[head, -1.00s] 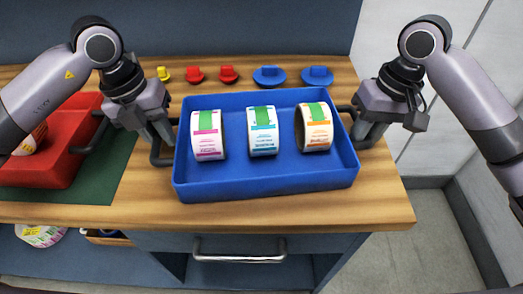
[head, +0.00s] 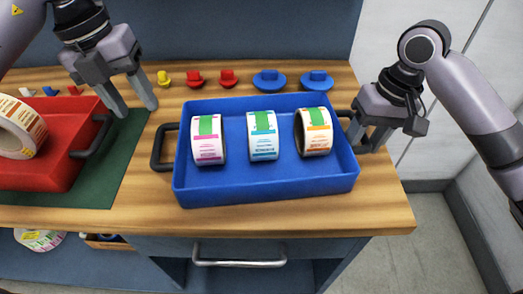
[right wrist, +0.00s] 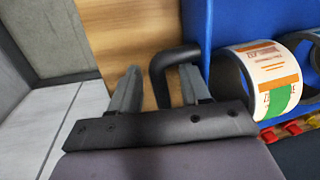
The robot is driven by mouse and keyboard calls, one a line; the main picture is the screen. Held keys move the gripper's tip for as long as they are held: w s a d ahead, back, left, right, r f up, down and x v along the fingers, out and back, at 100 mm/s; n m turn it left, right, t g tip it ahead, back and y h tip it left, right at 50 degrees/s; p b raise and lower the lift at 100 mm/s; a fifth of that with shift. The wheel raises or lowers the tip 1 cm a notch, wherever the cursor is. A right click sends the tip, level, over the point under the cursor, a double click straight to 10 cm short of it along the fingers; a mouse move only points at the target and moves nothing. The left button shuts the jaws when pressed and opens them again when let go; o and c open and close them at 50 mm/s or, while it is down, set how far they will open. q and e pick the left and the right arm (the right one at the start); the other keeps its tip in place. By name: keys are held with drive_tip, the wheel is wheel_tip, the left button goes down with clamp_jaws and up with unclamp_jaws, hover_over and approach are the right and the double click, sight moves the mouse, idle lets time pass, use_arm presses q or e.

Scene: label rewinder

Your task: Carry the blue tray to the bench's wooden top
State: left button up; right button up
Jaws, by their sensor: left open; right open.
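The blue tray (head: 265,185) sits on the bench's wooden top (head: 300,222) in the head view. It holds three label rolls: pink (head: 207,140), teal (head: 262,136) and orange (head: 313,132). My left gripper (head: 138,112) is open and empty, up and left of the tray's left handle (head: 160,148), apart from it. My right gripper (head: 366,146) is open at the tray's right handle. In the right wrist view the right handle (right wrist: 162,70) lies between the open fingers of my right gripper (right wrist: 158,88).
A red tray (head: 62,165) with a label roll (head: 20,128) stands on a green mat (head: 122,170) at the left. Yellow, red and blue knobbed pieces (head: 269,80) line the back. A drawer handle (head: 239,262) is below the front edge.

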drive_tip(key=shift+r, duration=0.2)
use_arm(q)
wheel_tip(320, 180, up, 2)
drive_tip(key=shift+a, duration=0.15)
use_arm(e)
wheel_tip(320, 180, up, 11)
drive_tip(key=d, duration=0.2)
drive_tip(key=shift+w+r, duration=0.15)
drive_tip(key=shift+r, duration=0.05)
use_arm(q)
drive_tip(key=shift+r, duration=0.1)
use_arm(e)
drive_tip(key=shift+r, duration=0.1)
